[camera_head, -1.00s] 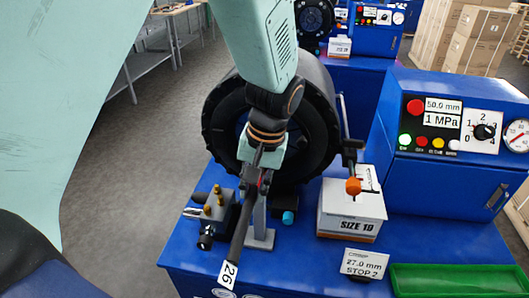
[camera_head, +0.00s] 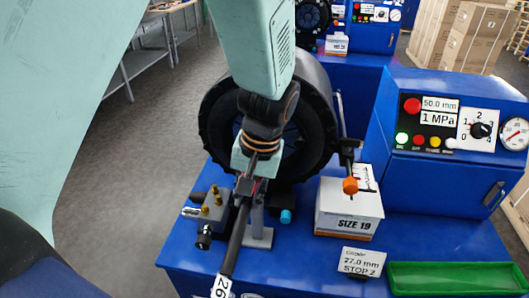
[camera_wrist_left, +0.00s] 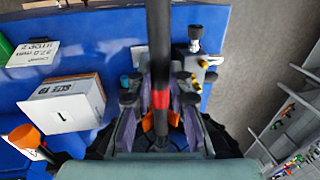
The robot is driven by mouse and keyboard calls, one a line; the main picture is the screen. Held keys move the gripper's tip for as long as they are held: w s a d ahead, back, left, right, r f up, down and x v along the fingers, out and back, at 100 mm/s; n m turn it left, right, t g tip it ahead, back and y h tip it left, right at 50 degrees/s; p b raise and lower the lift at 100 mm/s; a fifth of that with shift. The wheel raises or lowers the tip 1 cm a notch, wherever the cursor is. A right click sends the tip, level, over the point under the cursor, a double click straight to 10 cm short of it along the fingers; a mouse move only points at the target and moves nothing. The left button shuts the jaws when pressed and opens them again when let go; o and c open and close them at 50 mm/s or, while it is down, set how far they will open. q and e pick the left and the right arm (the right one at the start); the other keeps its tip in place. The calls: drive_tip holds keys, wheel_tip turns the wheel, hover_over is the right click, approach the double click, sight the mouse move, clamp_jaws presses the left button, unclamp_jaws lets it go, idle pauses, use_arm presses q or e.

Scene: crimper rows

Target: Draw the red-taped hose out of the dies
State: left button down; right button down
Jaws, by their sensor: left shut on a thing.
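The black hose (camera_head: 238,236) slants down toward the front of the blue bench, with a white tag (camera_head: 221,287) reading 26 at its near end. My left gripper (camera_head: 247,186) is shut on the hose in front of the crimper's black ring (camera_head: 215,120). In the left wrist view the hose (camera_wrist_left: 159,45) runs between the fingers of my left gripper (camera_wrist_left: 160,104), and its red tape (camera_wrist_left: 160,99) shows there. The dies are hidden behind my arm in the head view, so I cannot tell whether the hose's far end is inside them. My right gripper is not in view.
A grey stand (camera_head: 260,238) is beside the hose. A valve block with brass fittings (camera_head: 212,207) is left of it. Right are an orange-knobbed lever (camera_head: 350,186), a SIZE 19 box (camera_head: 348,207), a 27.0 mm STOP 2 card (camera_head: 358,262), a green tray (camera_head: 450,266) and the control cabinet (camera_head: 440,185).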

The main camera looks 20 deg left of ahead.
sight(249, 200)
use_arm(q)
drive_tip(key=shift+s+r, duration=0.1)
drive_tip(key=shift+r, duration=1.1)
drive_tip(key=shift+w+r, duration=0.2)
drive_tip(key=shift+r, duration=2.1)
drive_tip(key=shift+s, duration=0.15)
